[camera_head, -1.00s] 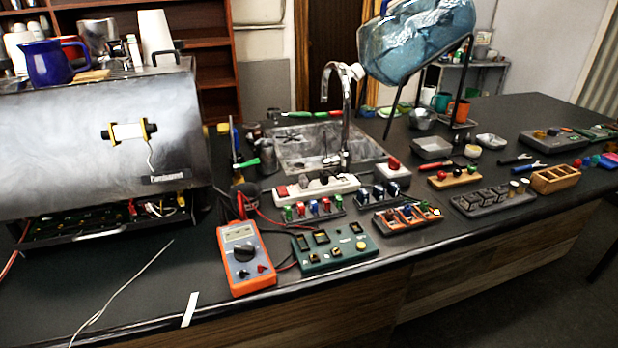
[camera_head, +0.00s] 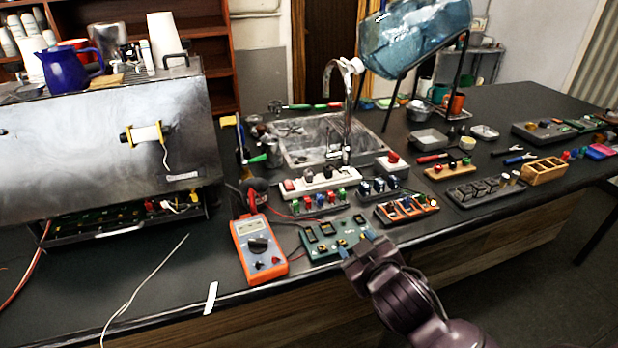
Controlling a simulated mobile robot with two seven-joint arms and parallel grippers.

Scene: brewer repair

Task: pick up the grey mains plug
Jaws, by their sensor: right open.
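I cannot make out the grey mains plug for certain. A small dark grey block (camera_head: 308,174) sits on the white power strip (camera_head: 335,181) in front of the sink and may be it. My right gripper (camera_head: 362,246) is open and appears empty, near the counter's front edge beside the green circuit board. It is nearer to me than the power strip and apart from it. My left gripper is not in view.
An orange multimeter (camera_head: 258,249) and the green board (camera_head: 328,238) lie between the strip and the front edge. Several small component trays, including an orange-edged one (camera_head: 407,208), crowd the right. The steel brewer (camera_head: 90,145) stands at the left. The front left counter is mostly clear.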

